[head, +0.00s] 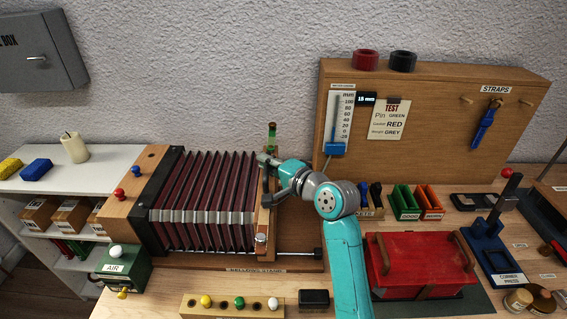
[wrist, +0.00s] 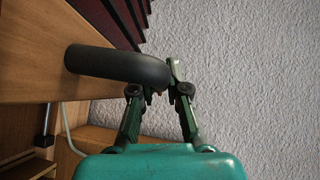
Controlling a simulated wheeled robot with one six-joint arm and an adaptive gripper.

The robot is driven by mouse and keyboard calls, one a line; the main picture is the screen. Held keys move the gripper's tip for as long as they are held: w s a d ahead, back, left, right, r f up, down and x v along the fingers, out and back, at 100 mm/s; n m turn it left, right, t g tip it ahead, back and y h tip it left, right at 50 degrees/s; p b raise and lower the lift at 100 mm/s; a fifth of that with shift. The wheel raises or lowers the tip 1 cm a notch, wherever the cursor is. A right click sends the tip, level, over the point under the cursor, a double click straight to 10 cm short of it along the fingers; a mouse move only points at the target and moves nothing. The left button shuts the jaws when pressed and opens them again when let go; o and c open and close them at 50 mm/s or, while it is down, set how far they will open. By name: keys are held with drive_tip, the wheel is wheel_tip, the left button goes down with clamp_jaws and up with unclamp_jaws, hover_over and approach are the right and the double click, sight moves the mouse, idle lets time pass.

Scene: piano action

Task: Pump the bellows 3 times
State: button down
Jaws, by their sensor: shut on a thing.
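The bellows (head: 205,200) lie on their side on the bellows stand (head: 290,262), with dark red pleats spread apart between two wooden end boards. Their black curved handle (wrist: 112,67) is on the right end board (head: 262,215). My gripper (head: 268,163) is at that board, and in the wrist view my gripper (wrist: 160,88) is shut on the end of the handle. In the head view my wrist and gripper hide most of the handle. A gauge (head: 338,120) with a blue slider stands behind, its small display reading what looks like 18 mm.
A wooden rack with coloured knobs (head: 225,306) lies in front of the bellows. A green AIR box (head: 122,268) is at the left.

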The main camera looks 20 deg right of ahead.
drive_tip(key=w+a, duration=0.3)
drive_tip(key=a, duration=0.6)
drive_tip(key=w+a, duration=0.3)
drive_tip(key=a, duration=0.6)
drive_tip(key=shift+a, duration=0.25)
drive_tip(key=c, duration=1.3)
unclamp_jaws()
drive_tip(key=shift+a, duration=0.15)
drive_tip(key=shift+o, duration=0.7)
drive_tip(key=v, duration=1.2)
